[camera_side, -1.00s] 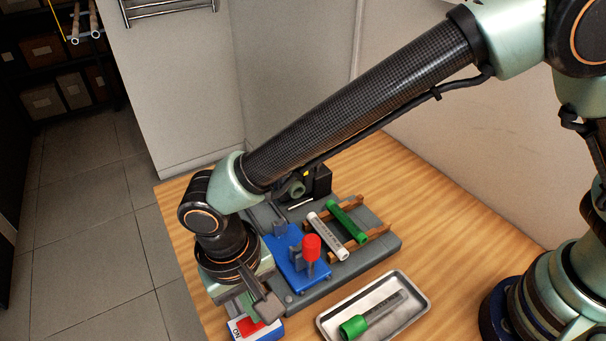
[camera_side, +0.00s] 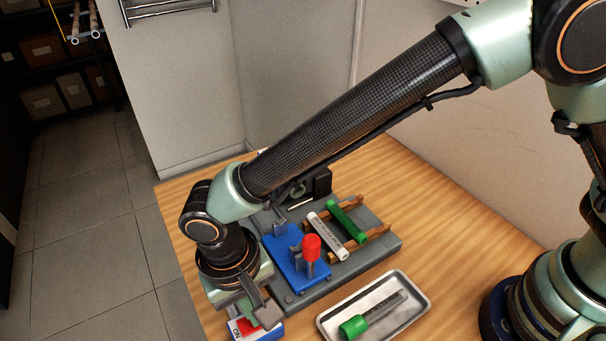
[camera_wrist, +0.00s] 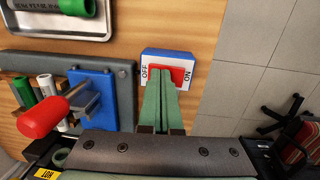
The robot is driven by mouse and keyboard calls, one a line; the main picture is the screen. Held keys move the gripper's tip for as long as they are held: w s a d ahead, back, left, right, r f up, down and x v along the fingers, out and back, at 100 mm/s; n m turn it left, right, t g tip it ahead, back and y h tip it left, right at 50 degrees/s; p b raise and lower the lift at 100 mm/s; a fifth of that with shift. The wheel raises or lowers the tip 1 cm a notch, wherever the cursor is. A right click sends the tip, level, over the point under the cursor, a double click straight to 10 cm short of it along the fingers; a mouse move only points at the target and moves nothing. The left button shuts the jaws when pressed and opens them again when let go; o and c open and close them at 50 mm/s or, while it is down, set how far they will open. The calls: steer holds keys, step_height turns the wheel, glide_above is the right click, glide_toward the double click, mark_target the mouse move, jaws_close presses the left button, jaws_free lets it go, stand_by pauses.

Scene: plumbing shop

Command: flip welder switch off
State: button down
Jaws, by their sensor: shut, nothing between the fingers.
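The welder switch is a blue and white box (camera_side: 268,334) with a red rocker, at the front left of the table in the side view. In the wrist view the switch box (camera_wrist: 190,57) shows OFF at its left end and ON at its right end. The red rocker (camera_wrist: 181,76) lies between these words. My gripper (camera_wrist: 164,72) is shut and empty, its green fingertips over the rocker, near its middle. In the side view my gripper (camera_side: 262,312) hides part of the switch. I cannot tell whether the tips touch the rocker or which way it is tilted.
A grey board (camera_side: 384,246) beside the switch carries a blue fixture (camera_side: 283,262) with a red-handled part (camera_side: 312,247), and a wooden rack with a white tube (camera_side: 328,237) and a green tube (camera_side: 347,222). A metal tray (camera_side: 416,291) holds a green-ended pipe.

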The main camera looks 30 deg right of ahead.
mark_target(248, 323)
steer(key=shift+a+r, duration=0.2)
steer(key=shift+a, duration=0.45)
step_height(248, 323, up, 14)
steer(key=a, duration=0.1)
steer(key=shift+a, duration=0.35)
steer(key=shift+w+d, duration=0.2)
steer(key=shift+d, duration=0.55)
steer(key=shift+f, duration=0.2)
steer(key=f, duration=0.4)
steer(key=d+f, duration=0.1)
steer(key=f, duration=0.8)
steer(key=shift+d+f, duration=0.35)
